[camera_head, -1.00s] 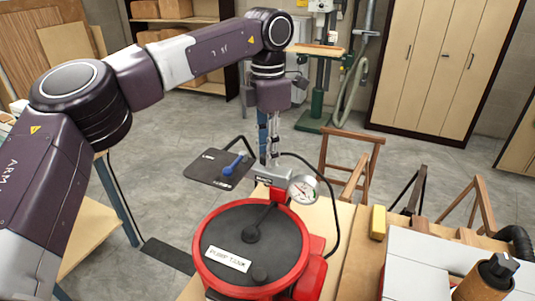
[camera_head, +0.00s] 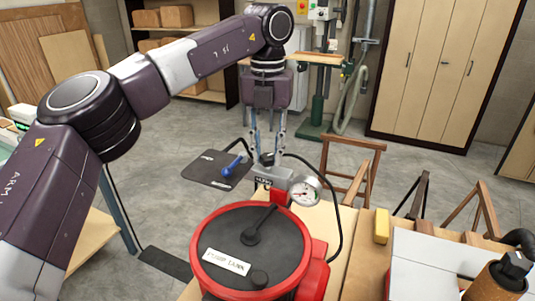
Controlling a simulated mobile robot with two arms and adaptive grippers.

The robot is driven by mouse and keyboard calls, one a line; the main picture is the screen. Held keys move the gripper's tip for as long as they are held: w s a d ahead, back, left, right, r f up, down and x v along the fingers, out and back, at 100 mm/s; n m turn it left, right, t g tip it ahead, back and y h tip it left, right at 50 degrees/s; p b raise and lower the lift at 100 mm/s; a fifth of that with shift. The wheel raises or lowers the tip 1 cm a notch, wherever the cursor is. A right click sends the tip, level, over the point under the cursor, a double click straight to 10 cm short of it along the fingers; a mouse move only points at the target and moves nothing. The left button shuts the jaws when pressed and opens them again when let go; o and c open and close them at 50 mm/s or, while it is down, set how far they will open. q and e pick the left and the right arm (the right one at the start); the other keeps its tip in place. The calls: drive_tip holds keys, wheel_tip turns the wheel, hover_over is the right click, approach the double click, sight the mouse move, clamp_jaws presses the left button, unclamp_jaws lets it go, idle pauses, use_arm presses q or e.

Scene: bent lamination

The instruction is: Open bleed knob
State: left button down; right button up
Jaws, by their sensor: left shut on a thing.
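The bleed knob (camera_head: 266,158) is a small dark knob on top of the grey valve block, which carries a small label (camera_head: 263,182). The block sits at the back of the red pump tank (camera_head: 204,272), beside a round white gauge (camera_head: 304,191). My left gripper (camera_head: 267,153) points straight down over the block. Its two fingers are on either side of the knob, shut on it. The fingers partly hide the knob's sides, and I cannot read its turn angle. My right gripper is out of view.
A dark plate (camera_head: 205,172) with a blue lever (camera_head: 234,164) lies just left of the gripper. A black hose (camera_head: 339,215) loops right of the gauge. A yellow block (camera_head: 381,226) and a brown cylinder (camera_head: 498,279) stand on the right. Wooden trestles (camera_head: 345,172) stand behind.

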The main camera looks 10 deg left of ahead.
sight(267, 155)
use_arm(q)
drive_tip(key=n+b, duration=0.1)
drive_tip(key=n, duration=0.5)
drive_tip(key=shift+b, duration=0.35)
drive_tip(key=shift+n, duration=0.3)
drive_tip(key=c, duration=1.6)
unclamp_jaws()
drive_tip(key=shift+r, duration=3.75)
